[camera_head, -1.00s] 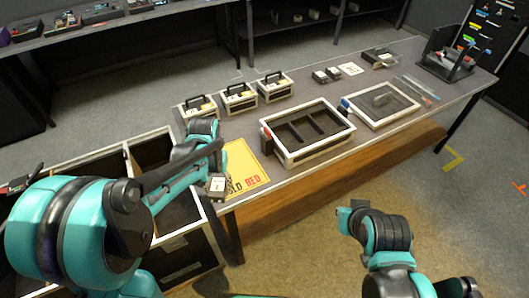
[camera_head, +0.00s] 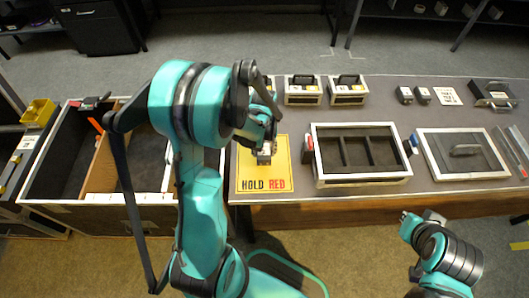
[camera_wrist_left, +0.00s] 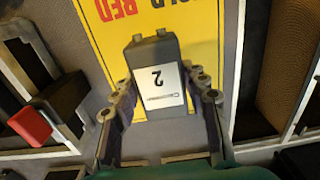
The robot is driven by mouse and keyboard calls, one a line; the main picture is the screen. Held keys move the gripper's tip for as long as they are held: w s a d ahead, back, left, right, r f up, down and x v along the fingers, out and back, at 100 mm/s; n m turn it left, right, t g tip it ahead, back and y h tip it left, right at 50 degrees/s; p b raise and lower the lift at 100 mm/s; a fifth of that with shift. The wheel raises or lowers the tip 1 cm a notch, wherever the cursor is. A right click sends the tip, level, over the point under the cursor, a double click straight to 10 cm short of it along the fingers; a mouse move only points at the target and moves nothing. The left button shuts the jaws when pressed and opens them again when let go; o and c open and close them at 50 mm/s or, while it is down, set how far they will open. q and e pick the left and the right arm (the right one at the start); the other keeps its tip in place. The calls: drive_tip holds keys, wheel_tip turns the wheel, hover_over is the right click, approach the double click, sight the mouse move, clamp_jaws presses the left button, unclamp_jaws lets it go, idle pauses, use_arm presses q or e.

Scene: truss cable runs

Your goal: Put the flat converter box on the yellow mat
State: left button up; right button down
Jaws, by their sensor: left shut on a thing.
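The yellow mat (camera_head: 247,171), printed "HOLD RED", lies on the table to the left of the framed black tray. I cannot tell whether the box touches the mat. My right gripper (camera_head: 408,217) is in front of the table, apart from everything; its fingers are unclear.
A framed panel (camera_head: 430,155) lies further right. Handled cases (camera_head: 302,98) stand behind. A divided bin (camera_head: 72,193) is at the left.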

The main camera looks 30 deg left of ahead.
sight(264, 151)
use_arm(q)
drive_tip(key=w+a+f, duration=0.2)
drive_tip(key=w, duration=0.1)
drive_tip(key=shift+b, duration=0.3)
wheel_tip(264, 151, down, 4)
drive_tip(key=shift+f+b, duration=0.1)
drive_tip(key=shift+b, duration=0.8)
drive_tip(key=shift+d, duration=0.1)
drive_tip(key=o, duration=1)
drive_tip(key=shift+f, duration=0.1)
drive_tip(key=o, duration=0.4)
